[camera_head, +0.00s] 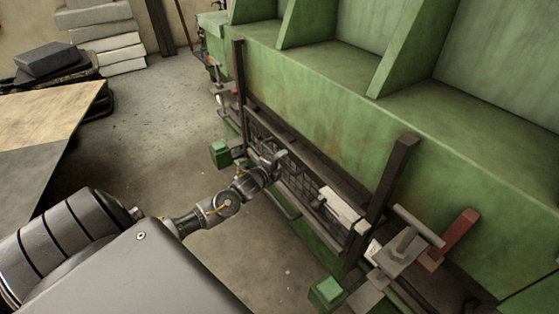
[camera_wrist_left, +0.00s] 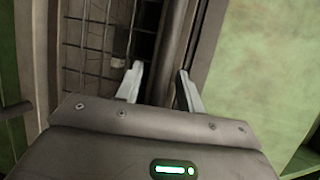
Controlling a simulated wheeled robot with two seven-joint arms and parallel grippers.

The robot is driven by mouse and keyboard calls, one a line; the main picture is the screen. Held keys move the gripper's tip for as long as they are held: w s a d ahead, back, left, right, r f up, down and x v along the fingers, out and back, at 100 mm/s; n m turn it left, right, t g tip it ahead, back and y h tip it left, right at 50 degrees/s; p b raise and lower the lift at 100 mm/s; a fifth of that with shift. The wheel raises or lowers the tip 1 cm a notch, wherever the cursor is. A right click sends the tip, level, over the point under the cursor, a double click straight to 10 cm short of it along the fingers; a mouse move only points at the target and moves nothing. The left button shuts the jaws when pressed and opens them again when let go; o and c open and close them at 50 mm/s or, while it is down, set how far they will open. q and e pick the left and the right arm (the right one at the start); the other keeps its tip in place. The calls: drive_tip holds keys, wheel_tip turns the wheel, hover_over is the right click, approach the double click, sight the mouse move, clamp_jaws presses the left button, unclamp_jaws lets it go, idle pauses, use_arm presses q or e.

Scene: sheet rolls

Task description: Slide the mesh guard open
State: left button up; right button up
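The mesh guard (camera_head: 303,184), a dark wire grid in a frame, stands along the front of the green machine between two dark posts. My left gripper (camera_head: 276,160) is at the guard's upper edge, left of its middle, and hides part of it. In the left wrist view the mesh (camera_wrist_left: 92,42) fills the upper left. There, the two pale fingers of the left gripper (camera_wrist_left: 158,88) are apart, with a dark upright bar (camera_wrist_left: 177,42) beyond and between them. I cannot tell whether they touch it. My right gripper is not in view.
The green machine (camera_head: 310,75) fills the right side. A pale block (camera_head: 342,206) sits near the guard's right end, by a red lever (camera_head: 458,232) and grey clamp. Green blocks (camera_head: 221,153) stick out low. A table (camera_head: 45,120) stands left; the floor between is clear.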

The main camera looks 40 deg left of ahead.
use_arm(q)
drive_tip(key=shift+c, duration=0.2)
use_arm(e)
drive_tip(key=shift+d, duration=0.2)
use_arm(q)
clamp_jaws()
drive_tip(key=shift+a, duration=0.15)
drive_tip(key=shift+r+p, duration=0.45)
drive_tip(key=shift+r, duration=0.05)
wheel_tip(320, 180, up, 23)
drive_tip(key=p, duration=1.8)
drive_tip(key=shift+r+p, duration=0.15)
drive_tip(key=shift+p, duration=0.2)
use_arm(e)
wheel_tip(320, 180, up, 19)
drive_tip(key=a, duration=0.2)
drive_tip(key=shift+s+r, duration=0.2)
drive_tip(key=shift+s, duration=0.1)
